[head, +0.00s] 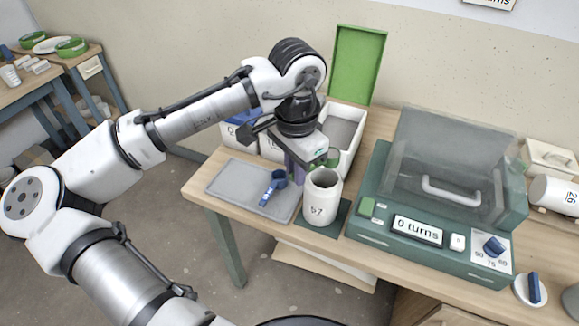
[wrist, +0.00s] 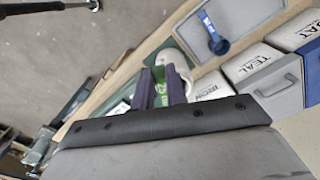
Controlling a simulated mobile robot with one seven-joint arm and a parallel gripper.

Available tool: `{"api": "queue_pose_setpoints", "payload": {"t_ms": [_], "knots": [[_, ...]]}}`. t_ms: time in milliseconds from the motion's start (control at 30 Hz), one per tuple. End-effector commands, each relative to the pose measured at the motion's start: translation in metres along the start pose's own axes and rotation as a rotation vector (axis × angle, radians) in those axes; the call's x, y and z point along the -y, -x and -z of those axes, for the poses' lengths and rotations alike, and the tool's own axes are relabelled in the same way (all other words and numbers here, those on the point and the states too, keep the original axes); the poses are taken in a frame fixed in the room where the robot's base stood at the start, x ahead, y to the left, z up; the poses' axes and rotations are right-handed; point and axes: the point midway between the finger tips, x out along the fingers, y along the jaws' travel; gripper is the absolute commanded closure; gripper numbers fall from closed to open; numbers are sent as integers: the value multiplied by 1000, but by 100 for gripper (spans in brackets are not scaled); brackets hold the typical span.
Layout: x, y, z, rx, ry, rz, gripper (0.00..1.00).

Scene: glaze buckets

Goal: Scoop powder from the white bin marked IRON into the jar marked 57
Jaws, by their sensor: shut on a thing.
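The white jar marked 57 (head: 322,200) stands upright and open at the table's front edge; what lies inside is not clear. In the wrist view a white rounded thing, likely this jar (wrist: 170,56), shows just beyond the fingers. The white bin (head: 353,150) behind it has its green lid (head: 358,62) raised and grey powder (head: 343,132) inside; its IRON label shows in the wrist view (wrist: 210,87). My gripper (head: 297,172), with purple fingers, is shut on a green handle (wrist: 164,98), just behind and left of the jar. The handle's far end is hidden.
A grey tray (head: 225,186) with a blue scoop (head: 272,186) lies left of the jar. More bins, one labelled TEAL (wrist: 245,68), stand behind the tray. A green machine (head: 400,235) with a clear cover stands close on the right.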

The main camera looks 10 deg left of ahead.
Motion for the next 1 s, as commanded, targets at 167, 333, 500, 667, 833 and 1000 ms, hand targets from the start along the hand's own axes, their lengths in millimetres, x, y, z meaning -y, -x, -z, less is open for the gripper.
{"api": "queue_pose_setpoints", "payload": {"t_ms": [167,333,500,667,833,1000], "knots": [[0,-12,0,1,1,1,100],[0,-22,-1,2,1,2,100],[0,-32,-1,0,1,1,100],[0,-42,-1,1,1,1,100],[1,-39,-1,0,4,-39,100],[2,-39,0,-1,4,-103,100]]}}
